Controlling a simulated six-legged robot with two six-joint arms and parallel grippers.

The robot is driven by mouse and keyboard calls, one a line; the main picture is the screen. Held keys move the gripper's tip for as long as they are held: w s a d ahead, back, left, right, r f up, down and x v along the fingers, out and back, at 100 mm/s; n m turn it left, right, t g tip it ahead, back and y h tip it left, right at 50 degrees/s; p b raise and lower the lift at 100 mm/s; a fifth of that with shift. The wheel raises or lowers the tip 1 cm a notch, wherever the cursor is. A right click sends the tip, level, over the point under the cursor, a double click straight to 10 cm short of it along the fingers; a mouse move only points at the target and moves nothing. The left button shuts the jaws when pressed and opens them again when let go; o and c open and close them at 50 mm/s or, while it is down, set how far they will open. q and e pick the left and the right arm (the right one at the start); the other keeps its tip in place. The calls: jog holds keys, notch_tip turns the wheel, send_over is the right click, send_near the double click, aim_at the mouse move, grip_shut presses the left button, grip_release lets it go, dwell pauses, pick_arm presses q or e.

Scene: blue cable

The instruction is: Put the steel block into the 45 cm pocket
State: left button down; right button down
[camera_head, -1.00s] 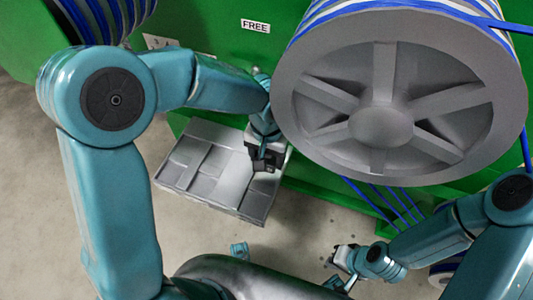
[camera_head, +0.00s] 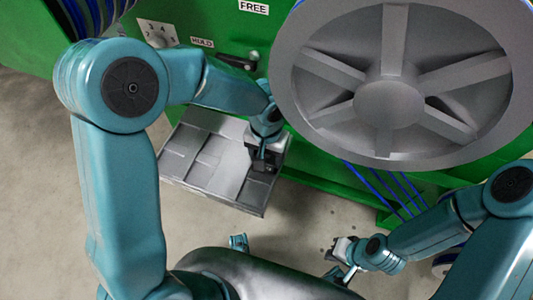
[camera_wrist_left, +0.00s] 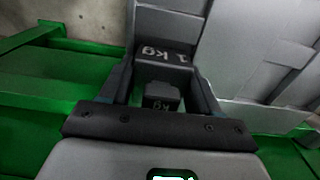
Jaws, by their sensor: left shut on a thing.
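The steel block (camera_wrist_left: 166,54), marked "1 kg", is between the fingers of my left gripper (camera_wrist_left: 160,85) in the left wrist view. My left gripper (camera_head: 261,158) is shut on it, at the right part of the grey tray (camera_head: 198,150) with shallow pockets. Whether the block touches the tray floor cannot be told. No pocket label is readable. My right gripper (camera_head: 342,262) is at the lower right, away from the tray, and too small to tell open from shut.
A large grey reel (camera_head: 390,95) stands right of the tray, close to my left gripper. The green machine (camera_head: 190,62) behind carries FREE (camera_head: 254,7) and HOLD (camera_head: 202,43) labels and a black lever (camera_head: 237,62). Blue cables (camera_head: 375,186) run below the reel. Bare floor lies in front.

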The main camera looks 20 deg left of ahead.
pick_arm(q)
jog(key=shift+c, duration=1.2)
grip_release()
jog(key=shift+f, duration=0.1)
jog(key=shift+r+p, duration=0.35)
notch_tip(320, 180, up, 12)
jog(key=p, duration=0.3)
jog(key=shift+f+p, duration=0.15)
jog(key=shift+p, duration=0.25)
jog(key=shift+r, duration=0.5)
